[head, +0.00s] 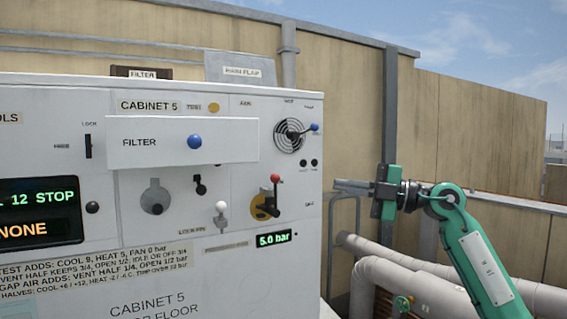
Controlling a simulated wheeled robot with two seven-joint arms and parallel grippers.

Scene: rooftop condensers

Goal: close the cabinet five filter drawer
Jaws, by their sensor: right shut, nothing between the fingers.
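The filter drawer (230,149) of cabinet five (80,92) is a white front panel marked FILTER with a round blue knob (194,142). Its front appears to stand out from the cabinet face, with a shadow under it, so it looks partly open. My right gripper (338,186) is to the right of the cabinet, past its right edge and a little lower than the drawer. Its fingers point left and are shut, with nothing between them. It looks clear of the drawer. My left gripper is not in view.
Below the drawer are a round grey latch (156,196), a white-knobbed lever (221,208) and a red-knobbed lever (275,179). Thick pipes (390,275) run at lower right. Open air surrounds my right gripper.

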